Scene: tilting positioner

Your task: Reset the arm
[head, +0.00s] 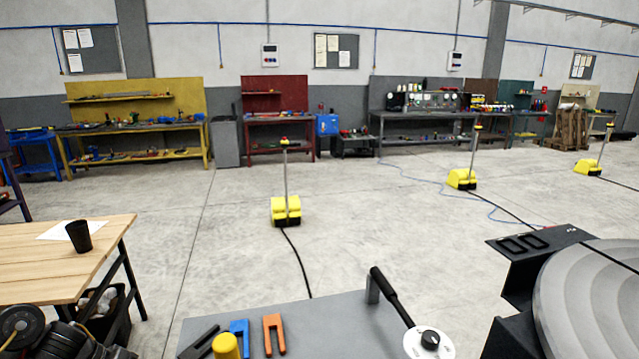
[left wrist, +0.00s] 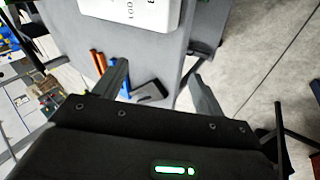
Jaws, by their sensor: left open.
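My left gripper (left wrist: 158,74) shows in the left wrist view. Its two dark fingers are spread apart with nothing held between them. Beyond and below the fingers are the grey table edge, orange (left wrist: 99,61) and blue pieces, and a dark flat item (left wrist: 150,90). The gripper itself is not visible in the head view. My right gripper is in neither view. The tilting positioner's round grey plate (head: 590,300) stands at the right of the head view, partly cut off. A black lever (head: 393,297) slants beside a white dial with a black knob (head: 430,340).
A grey table (head: 330,320) at the bottom centre carries orange (head: 273,335), blue (head: 239,335) and black clamp-like pieces and a yellow cylinder (head: 226,346). A wooden table (head: 40,265) with a black cup (head: 79,237) is at left. Yellow-based posts (head: 286,210) stand on open floor.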

